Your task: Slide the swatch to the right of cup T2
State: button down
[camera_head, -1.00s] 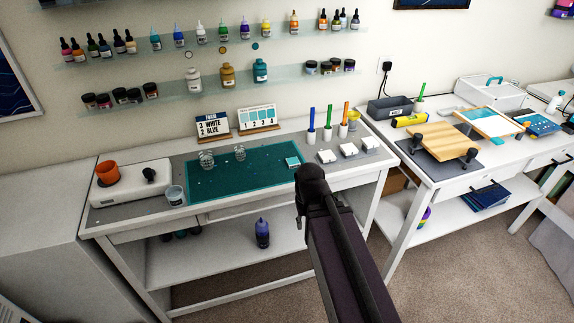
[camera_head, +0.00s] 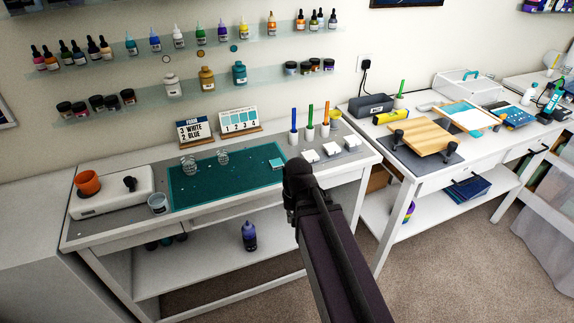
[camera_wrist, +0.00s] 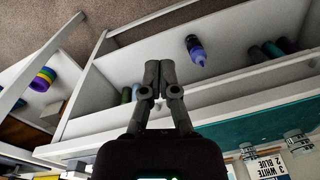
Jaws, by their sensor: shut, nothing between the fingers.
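The swatch (camera_head: 277,163) is a small light-teal square lying at the right end of the teal cutting mat (camera_head: 215,192). Two clear cups stand on the mat's back part, a left cup (camera_head: 188,167) and a right cup (camera_head: 223,157). No label is readable on either, so I cannot tell which is T2. The swatch is to the right of both, apart from them. In the wrist view my gripper (camera_wrist: 161,78) is shut and empty, in front of the table's lower shelf, with the mat's edge at the right.
White blocks (camera_head: 310,156) and coloured pens stand right of the mat. A card reading 3 white, 2 blue (camera_head: 195,130) and a numbered swatch card (camera_head: 239,121) stand behind. A plastic cup (camera_head: 157,203) and a scale (camera_head: 110,193) are at left. The mat's middle is clear.

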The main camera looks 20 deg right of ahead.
aim_at(277, 164)
jog(key=w+d+r+m+t+y, duration=0.1)
jog(key=w+d+m+y, duration=0.1)
jog(key=w+d+m, duration=0.3)
jog(key=w+d+r+m+t+y, duration=0.2)
jog(key=w+d+m, duration=0.3)
jog(key=w+m, duration=0.3)
jog(key=w+d+r+m+t+y, duration=0.1)
jog(key=w+d+r+m+y, duration=0.1)
jog(key=w+d+m, duration=0.3)
jog(key=shift+w+d+m+y, duration=0.2)
jog(key=shift+w+m, duration=0.35)
jog(key=shift+m, duration=0.35)
jog(key=shift+w+d+m+y, duration=0.1)
jog(key=shift+w+m+y, duration=0.1)
jog(key=shift+w+m, duration=0.5)
jog(key=shift+d+r+m, duration=0.1)
jog(key=shift+d+m, duration=0.15)
jog(key=shift+m, duration=0.35)
jog(key=shift+a, duration=0.1)
jog(key=shift+b+x, duration=1.25)
jog(key=shift+x, duration=0.15)
jog(key=b+x, duration=0.5)
jog(key=x, duration=0.2)
jog(key=shift+w, duration=0.1)
jog(key=shift+w+a, duration=0.4)
jog(key=shift+a, duration=0.2)
jog(key=shift+w+a, duration=0.35)
jog(key=shift+a, duration=0.25)
jog(key=shift+w+a, duration=0.3)
jog(key=shift+a, duration=0.15)
